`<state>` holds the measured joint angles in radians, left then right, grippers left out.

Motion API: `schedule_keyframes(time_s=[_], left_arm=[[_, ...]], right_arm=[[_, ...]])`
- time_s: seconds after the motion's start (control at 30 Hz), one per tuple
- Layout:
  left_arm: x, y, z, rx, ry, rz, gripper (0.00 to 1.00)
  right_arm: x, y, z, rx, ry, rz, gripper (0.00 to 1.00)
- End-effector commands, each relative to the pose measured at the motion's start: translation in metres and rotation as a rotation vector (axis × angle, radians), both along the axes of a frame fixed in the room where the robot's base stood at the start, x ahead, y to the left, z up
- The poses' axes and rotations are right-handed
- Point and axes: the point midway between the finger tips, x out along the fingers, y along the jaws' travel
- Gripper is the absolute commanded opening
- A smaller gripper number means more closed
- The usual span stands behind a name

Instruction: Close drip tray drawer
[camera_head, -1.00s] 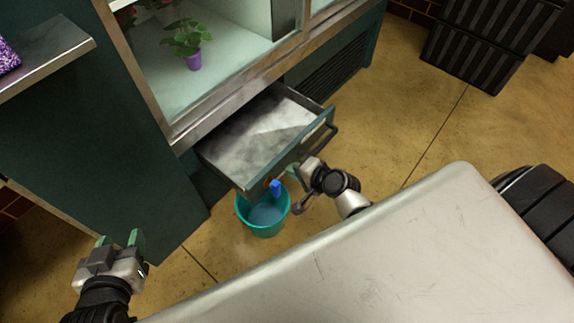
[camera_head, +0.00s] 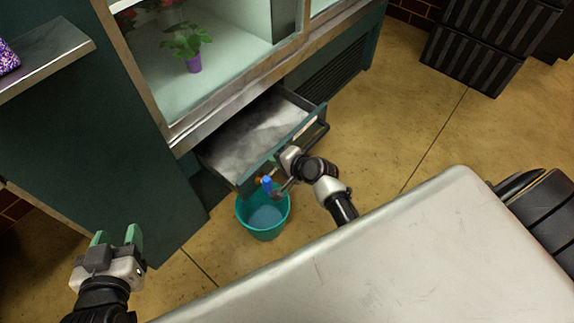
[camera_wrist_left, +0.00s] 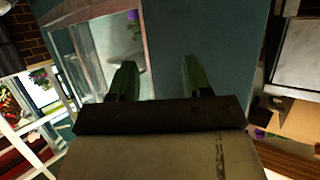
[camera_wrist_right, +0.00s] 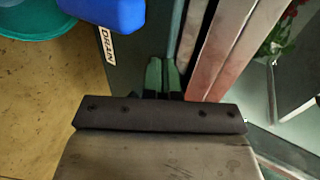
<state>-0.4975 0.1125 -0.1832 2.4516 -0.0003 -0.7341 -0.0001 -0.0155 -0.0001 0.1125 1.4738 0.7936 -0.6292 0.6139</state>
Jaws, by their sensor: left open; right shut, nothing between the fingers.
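The drip tray drawer (camera_head: 255,135) sticks part way out below the flower case in the head view, its grey inside showing. Its dark green front carries a bar handle (camera_head: 312,135) and a blue valve handle (camera_head: 267,184), which also shows large in the right wrist view (camera_wrist_right: 105,12) above a "DRAIN" label (camera_wrist_right: 107,45). My right gripper (camera_head: 283,158) is at the drawer front, shut and empty; its green fingertips (camera_wrist_right: 163,75) point at the front panel. Contact cannot be told. My left gripper (camera_head: 118,238) is open and empty, away at the lower left.
A teal bucket (camera_head: 263,215) stands on the floor under the valve. The flower case (camera_head: 220,75) with a potted plant (camera_head: 190,48) is above the drawer. Dark crates (camera_head: 475,50) stand at the upper right. The floor right of the drawer is clear.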

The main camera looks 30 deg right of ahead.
Motion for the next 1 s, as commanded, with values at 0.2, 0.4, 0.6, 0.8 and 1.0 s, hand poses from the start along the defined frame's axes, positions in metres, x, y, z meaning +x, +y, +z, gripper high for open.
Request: schedule_keyframes(time_s=[0.2, 0.4, 0.6, 0.8, 1.0], left_arm=[[0.001, -0.001, 0.002, -0.01, -0.038, -0.001, 0.49], [0.011, -0.008, 0.023, -0.055, -0.22, -0.014, 0.49], [0.016, -0.014, 0.051, -0.109, -0.436, -0.027, 0.49], [0.014, -0.017, 0.072, -0.149, -0.587, -0.035, 0.49], [0.012, -0.018, 0.08, -0.165, -0.647, -0.039, 0.49]], right_arm=[[0.054, 0.023, 0.001, 0.002, -0.004, 0.001, 0.0], [0.09, 0.038, -0.001, 0.002, -0.003, 0.001, 0.0], [0.118, 0.049, -0.001, 0.0, -0.002, 0.001, 0.0], [0.134, 0.056, -0.001, 0.001, -0.001, 0.001, 0.0], [0.14, 0.058, -0.001, 0.001, 0.0, -0.001, 0.0]])
